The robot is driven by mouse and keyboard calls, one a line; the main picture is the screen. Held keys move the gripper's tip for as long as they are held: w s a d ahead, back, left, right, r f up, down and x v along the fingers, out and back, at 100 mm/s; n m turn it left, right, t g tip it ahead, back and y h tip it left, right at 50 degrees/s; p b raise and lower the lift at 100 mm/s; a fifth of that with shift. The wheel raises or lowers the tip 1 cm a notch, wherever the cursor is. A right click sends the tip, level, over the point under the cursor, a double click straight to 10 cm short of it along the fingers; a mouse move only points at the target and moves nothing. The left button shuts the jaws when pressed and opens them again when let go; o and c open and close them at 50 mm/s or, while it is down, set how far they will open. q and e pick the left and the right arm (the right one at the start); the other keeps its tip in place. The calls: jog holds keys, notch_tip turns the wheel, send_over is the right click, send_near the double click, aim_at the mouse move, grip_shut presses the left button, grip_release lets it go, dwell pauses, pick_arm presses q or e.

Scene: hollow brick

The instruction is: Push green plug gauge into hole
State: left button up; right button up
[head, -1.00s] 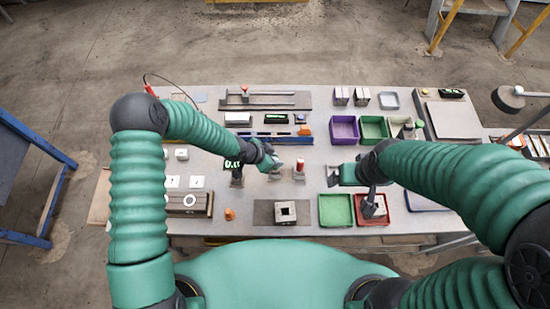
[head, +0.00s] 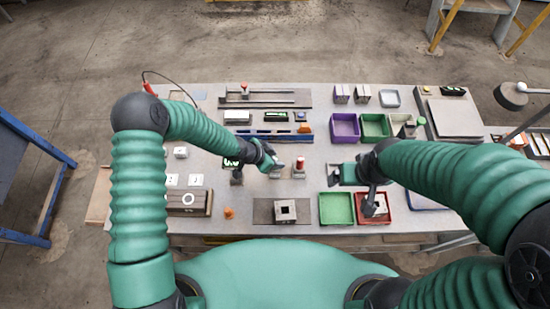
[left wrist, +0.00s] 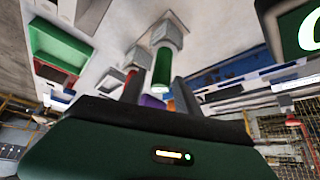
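The green plug gauge (left wrist: 162,68) points its green handle toward my left gripper in the left wrist view; its far end meets a grey block stand (left wrist: 167,30). My left gripper (left wrist: 158,88) is open, its two dark fingers either side of the handle's line with gaps showing. In the head view my left gripper (head: 277,165) hides the green gauge. A square grey block with a dark hole (head: 285,210) sits on a dark plate at the front. My right gripper (head: 372,203) is down at a similar grey block (head: 381,206) in the red tray; its fingers are not clear.
A red-topped gauge (head: 300,163) stands just right of my left gripper. Green (head: 337,208) and red (head: 389,220) trays lie at the front right. The table between the left gripper and the holed block is mostly clear.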

pick_arm(q)
jog(key=shift+o, duration=0.6)
jog(key=shift+a+r, duration=0.15)
jog(key=shift+r, duration=0.05)
jog(key=v, duration=1.6)
jog(key=shift+r, duration=0.15)
